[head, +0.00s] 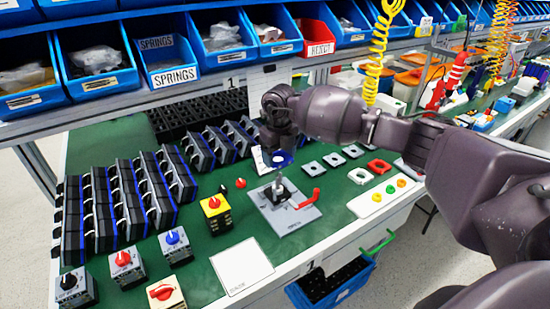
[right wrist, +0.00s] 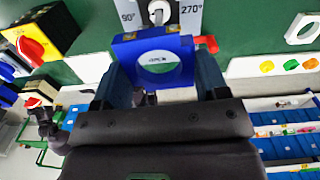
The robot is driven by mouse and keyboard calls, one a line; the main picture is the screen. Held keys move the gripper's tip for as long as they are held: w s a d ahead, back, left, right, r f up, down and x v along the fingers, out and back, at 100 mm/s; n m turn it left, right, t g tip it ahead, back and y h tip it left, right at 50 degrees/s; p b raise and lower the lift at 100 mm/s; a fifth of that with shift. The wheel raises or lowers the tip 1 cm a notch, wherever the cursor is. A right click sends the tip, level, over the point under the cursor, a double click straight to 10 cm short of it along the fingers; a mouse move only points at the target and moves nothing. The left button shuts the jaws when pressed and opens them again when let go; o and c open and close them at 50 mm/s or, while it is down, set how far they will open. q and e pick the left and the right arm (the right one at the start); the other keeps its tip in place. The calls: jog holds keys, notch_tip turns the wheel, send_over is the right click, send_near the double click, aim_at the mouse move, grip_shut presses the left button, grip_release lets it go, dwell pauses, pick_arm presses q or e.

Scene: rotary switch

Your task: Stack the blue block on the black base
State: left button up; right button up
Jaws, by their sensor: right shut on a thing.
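My right gripper (head: 281,152) is shut on the blue block (right wrist: 128,50), a flat square frame with a round hole. The block sits between the two fingers in the right wrist view; in the head view only its blue edge (head: 283,159) shows below the gripper. The black base (head: 268,197) sits on a grey plate (head: 290,217) with an upright metal shaft (head: 279,183). The held block is above and behind the base in the head view, apart from it. The right wrist view shows the shaft (right wrist: 159,10) just beyond the block. My left gripper does not show clearly.
A red lever (head: 309,198) sticks out at the plate's right. Finished-looking switches with yellow (head: 215,213), blue and red tops stand to the left. Grey square plates and a white tray (head: 385,196) of coloured buttons lie to the right. Black-and-blue racks (head: 120,205) fill the left.

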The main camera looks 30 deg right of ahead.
aim_at(278, 179)
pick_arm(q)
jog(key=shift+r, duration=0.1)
pick_arm(e)
jog(key=shift+m, duration=0.3)
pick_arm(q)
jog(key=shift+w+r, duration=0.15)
pick_arm(e)
jog(key=shift+r, duration=0.1)
jog(key=shift+f+b, duration=0.5)
jog(key=shift+f, duration=1.1)
jog(key=shift+f+b, duration=0.3)
jog(key=shift+f, duration=0.55)
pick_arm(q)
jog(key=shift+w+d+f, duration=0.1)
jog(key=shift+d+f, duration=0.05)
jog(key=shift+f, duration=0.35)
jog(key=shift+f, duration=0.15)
pick_arm(e)
jog(key=shift+f, duration=0.1)
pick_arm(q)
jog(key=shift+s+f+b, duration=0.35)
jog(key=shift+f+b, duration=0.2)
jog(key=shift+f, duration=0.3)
pick_arm(e)
jog(key=shift+f, duration=1.75)
jog(key=o, duration=1)
